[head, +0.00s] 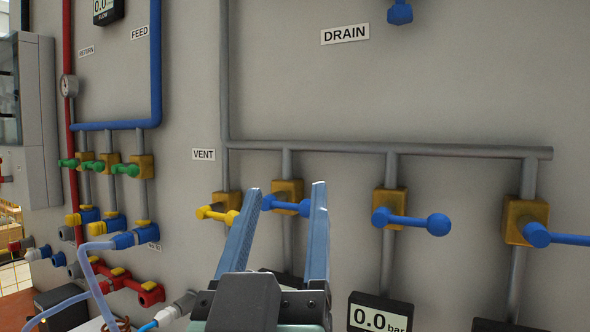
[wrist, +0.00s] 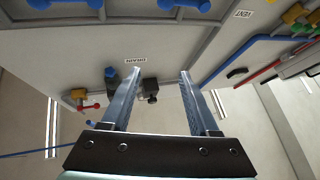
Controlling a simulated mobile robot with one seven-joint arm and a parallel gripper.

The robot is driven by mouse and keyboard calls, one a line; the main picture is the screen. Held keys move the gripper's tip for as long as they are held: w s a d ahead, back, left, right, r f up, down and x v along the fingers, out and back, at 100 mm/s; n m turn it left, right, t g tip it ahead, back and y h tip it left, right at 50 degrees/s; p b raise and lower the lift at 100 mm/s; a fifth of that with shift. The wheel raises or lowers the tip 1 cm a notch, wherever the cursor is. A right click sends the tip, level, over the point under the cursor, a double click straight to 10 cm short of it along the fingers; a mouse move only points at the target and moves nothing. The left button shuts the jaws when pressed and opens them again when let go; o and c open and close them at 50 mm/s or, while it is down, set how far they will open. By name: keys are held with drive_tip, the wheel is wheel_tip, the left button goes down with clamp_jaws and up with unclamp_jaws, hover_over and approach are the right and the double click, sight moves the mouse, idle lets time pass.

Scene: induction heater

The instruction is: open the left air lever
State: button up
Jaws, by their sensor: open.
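My gripper (head: 286,188) is open and empty, its two blue-grey fingers pointing up in front of the wall panel. A row of valves hangs from a grey pipe. The leftmost has a short yellow lever (head: 215,213) below the VENT label, just left of my left finger. A blue lever (head: 290,207) shows behind and between my fingers; whether they touch it I cannot tell. I read no label saying air, so I cannot tell which lever is the left air lever. In the wrist view my gripper (wrist: 161,72) is open, with a red lever (wrist: 90,106) to its left.
More blue levers (head: 412,221) stick out to the right. Green levers (head: 125,170) and hose couplings (head: 123,240) are at the left. A pressure display (head: 379,313) sits low near my gripper. The wall above the grey pipe (head: 340,148) is mostly clear.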

sight(302, 210)
drive_tip(key=w+a+f+n+g+h+p, duration=0.25)
drive_tip(key=f+n+g+h+p, duration=0.35)
drive_tip(key=p, duration=0.6)
drive_tip(key=shift+m+h, duration=0.4)
drive_tip(key=p+x, duration=0.1)
drive_tip(key=x, duration=0.3)
drive_tip(key=p+x, duration=0.2)
drive_tip(key=x, duration=0.2)
drive_tip(key=r+p+x, duration=0.1)
drive_tip(key=p+x, duration=0.1)
drive_tip(key=x, duration=0.2)
drive_tip(key=shift+d, duration=0.1)
drive_tip(key=shift+w+d, duration=0.4)
drive_tip(key=shift+w, duration=0.25)
drive_tip(key=shift+c, duration=0.3)
clamp_jaws()
